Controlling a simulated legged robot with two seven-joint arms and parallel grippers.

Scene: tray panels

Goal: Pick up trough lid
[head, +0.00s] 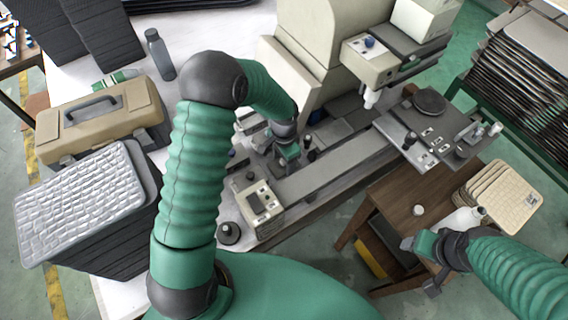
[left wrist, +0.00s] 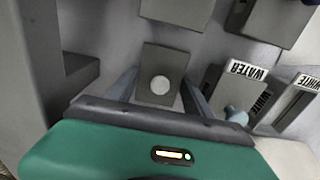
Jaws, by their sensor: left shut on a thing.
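My left gripper (head: 288,158) reaches down among the small parts on the machine bench. The left wrist view shows its two grey fingers (left wrist: 162,92) on either side of a dark grey block-shaped lid (left wrist: 155,98) with a round pale knob on top. The gripper is shut on this lid, which I take to be the trough lid. Whether the lid is raised cannot be told. In the head view the hand and arm hide most of it. My right gripper (head: 424,262) is over the wooden table at lower right; its jaw state is unclear.
Labelled "WATER" (left wrist: 248,70) and "WHITE" (left wrist: 306,82) blocks stand close right of the left gripper. A control box (head: 258,205) and a large machine (head: 325,45) flank the arm. A tan toolbox (head: 100,125) and silvery stacked panels (head: 80,195) are left.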

